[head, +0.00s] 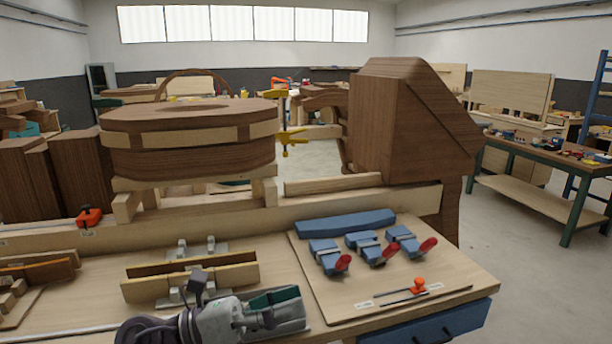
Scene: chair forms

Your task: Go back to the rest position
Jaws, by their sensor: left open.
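My left gripper (278,308) shows at the bottom of the head view, low over the front of the wooden workbench (90,285). It points to the right, open, and I see nothing between its fingers. It is in front of a jig of two wooden strips with metal clamps (190,275). My right gripper is out of view.
A board (340,300) to the right holds several blue clamps with red handles (375,250) and an orange-knobbed tool (418,286). Behind stand an oval wooden form (190,150) and a tall dark wooden form (385,130). A green-framed table (545,160) stands at right, beyond open floor.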

